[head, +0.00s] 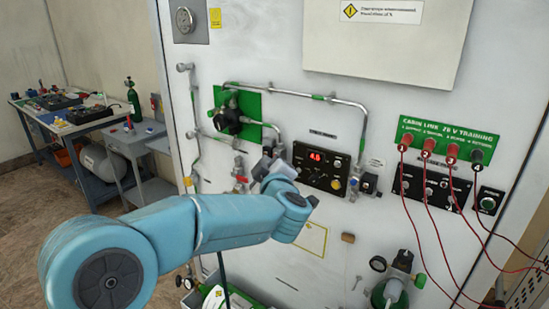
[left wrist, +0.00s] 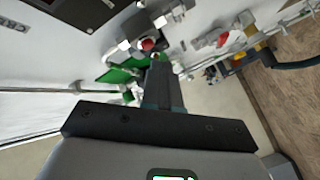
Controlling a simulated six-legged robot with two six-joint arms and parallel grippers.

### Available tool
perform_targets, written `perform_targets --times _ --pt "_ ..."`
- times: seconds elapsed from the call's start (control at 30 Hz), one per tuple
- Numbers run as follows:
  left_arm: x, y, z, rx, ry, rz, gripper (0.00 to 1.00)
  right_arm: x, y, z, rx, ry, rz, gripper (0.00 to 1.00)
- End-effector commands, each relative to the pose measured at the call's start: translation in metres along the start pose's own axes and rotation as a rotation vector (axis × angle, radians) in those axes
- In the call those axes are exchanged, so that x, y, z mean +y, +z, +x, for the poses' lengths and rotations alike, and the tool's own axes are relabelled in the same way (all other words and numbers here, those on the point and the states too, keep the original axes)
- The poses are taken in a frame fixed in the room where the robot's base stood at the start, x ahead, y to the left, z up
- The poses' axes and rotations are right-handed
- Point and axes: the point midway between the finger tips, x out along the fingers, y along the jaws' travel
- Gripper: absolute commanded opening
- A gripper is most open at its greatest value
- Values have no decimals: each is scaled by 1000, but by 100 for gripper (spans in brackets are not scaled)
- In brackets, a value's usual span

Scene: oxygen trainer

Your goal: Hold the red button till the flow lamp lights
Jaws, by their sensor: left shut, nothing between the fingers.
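My left gripper (head: 272,165) is in front of the white panel wall, just left of a black control box (head: 322,167) with a lit red display. Its fingers are shut and empty; they also show in the left wrist view (left wrist: 159,72). In that view a small round red part (left wrist: 148,44), possibly the red button, sits on a grey fitting just beyond the fingertips. I cannot tell whether they touch. In the head view my gripper hides that spot. I cannot make out which part is the flow lamp, or whether it is lit. My right gripper is not in view.
A green plate with a black regulator (head: 231,118) and metal pipes are up and left of the gripper. A red-handled valve (head: 240,180) is close by on its left. Red cables hang from sockets at right. A green cylinder (head: 388,294) stands below. A workbench is far left.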

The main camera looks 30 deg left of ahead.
Motion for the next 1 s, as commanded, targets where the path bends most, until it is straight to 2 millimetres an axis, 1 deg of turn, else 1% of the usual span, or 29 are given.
perform_targets --times 0.4,1.0 --pt "4 4 6 0 -1 0 0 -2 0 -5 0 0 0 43" --pt "6 6 8 0 0 0 0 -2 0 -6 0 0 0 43"
